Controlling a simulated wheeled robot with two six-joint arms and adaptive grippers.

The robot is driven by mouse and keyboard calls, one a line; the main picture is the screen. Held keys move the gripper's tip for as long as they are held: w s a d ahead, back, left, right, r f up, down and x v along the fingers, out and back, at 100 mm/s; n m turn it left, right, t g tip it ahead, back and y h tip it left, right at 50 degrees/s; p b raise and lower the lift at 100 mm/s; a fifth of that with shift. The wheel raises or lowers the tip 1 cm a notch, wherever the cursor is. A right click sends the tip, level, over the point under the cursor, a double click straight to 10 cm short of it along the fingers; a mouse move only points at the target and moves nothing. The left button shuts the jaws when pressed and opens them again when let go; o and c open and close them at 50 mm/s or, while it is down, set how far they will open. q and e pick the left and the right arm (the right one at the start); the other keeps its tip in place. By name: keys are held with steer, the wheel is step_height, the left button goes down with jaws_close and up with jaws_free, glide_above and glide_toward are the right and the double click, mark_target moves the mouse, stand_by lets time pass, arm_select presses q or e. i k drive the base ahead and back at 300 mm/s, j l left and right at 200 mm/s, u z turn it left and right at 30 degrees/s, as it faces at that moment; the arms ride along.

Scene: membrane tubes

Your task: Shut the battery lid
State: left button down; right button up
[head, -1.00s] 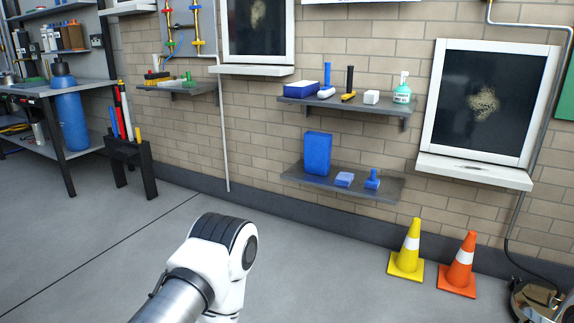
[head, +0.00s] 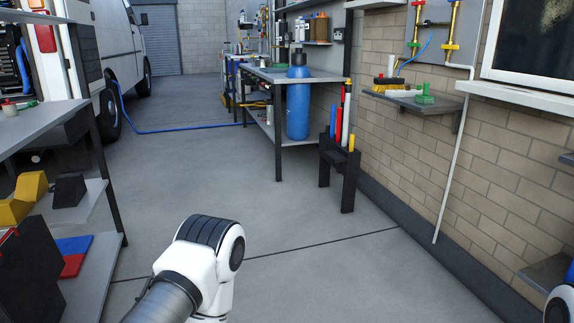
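I do not see a battery or a battery lid in the head view. A white and black joint of one of my arms shows at the bottom centre, with no fingers in sight. Neither gripper is in view.
A workbench (head: 262,76) with a blue cylinder (head: 297,108) stands ahead. A black rack (head: 340,172) holds coloured tubes. A shelf unit (head: 50,122) stands at the left, near a white van (head: 112,45). A wall shelf (head: 415,100) is at the right. The floor between is clear.

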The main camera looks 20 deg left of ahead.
mark_target(31, 264)
steer(key=i+j+u, duration=0.1)
steer(key=i+u, duration=0.35)
steer(key=i+l+u, duration=0.1)
steer(key=i+u, duration=0.35)
steer(key=i+l+u, duration=0.4)
steer(key=i+j, duration=0.1)
